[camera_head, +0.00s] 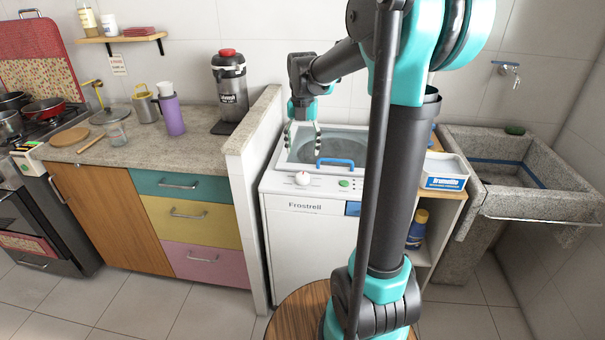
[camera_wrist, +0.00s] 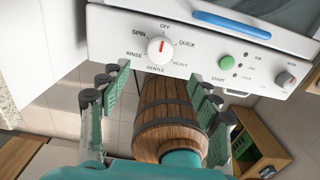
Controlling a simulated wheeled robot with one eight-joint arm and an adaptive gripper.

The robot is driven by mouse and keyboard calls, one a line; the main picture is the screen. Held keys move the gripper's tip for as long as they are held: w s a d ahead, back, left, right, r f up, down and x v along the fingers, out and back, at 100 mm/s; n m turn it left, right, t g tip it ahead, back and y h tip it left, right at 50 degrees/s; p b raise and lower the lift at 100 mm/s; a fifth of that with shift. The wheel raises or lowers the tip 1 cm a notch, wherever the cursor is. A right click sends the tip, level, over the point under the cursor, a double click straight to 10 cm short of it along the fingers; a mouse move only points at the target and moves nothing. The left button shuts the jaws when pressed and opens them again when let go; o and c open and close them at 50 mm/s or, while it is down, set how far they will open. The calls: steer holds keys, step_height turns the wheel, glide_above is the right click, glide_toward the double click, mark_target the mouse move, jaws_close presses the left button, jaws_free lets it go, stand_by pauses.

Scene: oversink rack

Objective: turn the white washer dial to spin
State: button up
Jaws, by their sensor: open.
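The white washer dial (camera_wrist: 160,50) is on the washer's white front panel, and its red mark points up toward OFF. The SPIN label (camera_wrist: 139,34) is to the dial's upper left, with RINSE below it. In the head view the dial (camera_head: 302,178) shows as a small white knob above the name Frostrell. My gripper (camera_wrist: 163,82) is open and empty, its fingers spread to either side below the dial in the wrist view, apart from it. In the head view my gripper (camera_head: 302,138) hangs over the washer top, behind the dial.
A green start button (camera_wrist: 226,62) and a smaller knob (camera_wrist: 285,79) are right of the dial. A blue handle (camera_head: 335,163) is on the lid behind the panel. A low wall (camera_head: 250,150) stands left of the washer; a white box (camera_head: 444,171) sits to its right.

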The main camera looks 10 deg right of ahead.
mark_target(303, 175)
step_height(303, 175, down, 10)
steer(key=shift+f, duration=0.15)
steer(key=shift+c, duration=0.3)
steer(key=c, duration=1.1)
